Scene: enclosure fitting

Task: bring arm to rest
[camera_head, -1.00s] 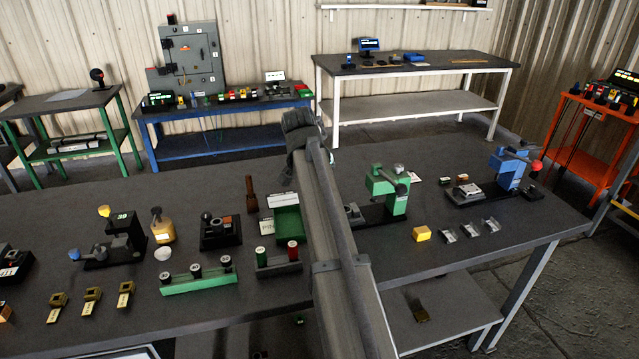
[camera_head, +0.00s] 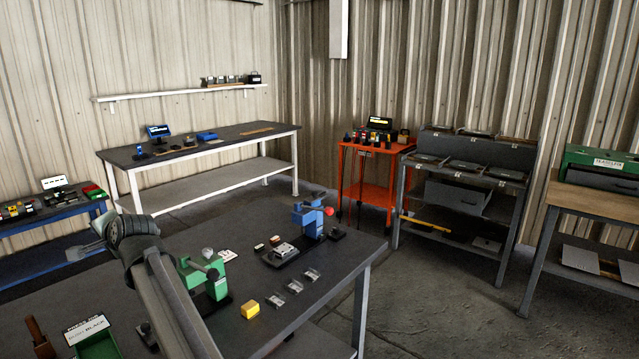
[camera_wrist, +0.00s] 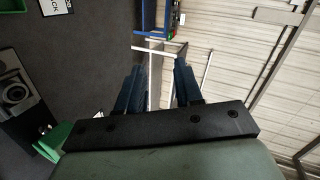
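My gripper (camera_wrist: 158,82) shows in the wrist view with its two dark blue fingers spread apart. Nothing is between the fingers. Behind them are the white siding and part of a blue bench frame. In the head view my arm rises from the bottom, with its end over the dark workbench (camera_head: 335,262), left of the green press (camera_head: 212,278).
On the workbench stand a blue press (camera_head: 312,215), a yellow block (camera_head: 250,309), several small clear holders and a green tray (camera_head: 98,345). A white-legged table (camera_head: 200,147), an orange cart (camera_head: 372,168) and grey shelving (camera_head: 460,185) stand behind. Floor at right is open.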

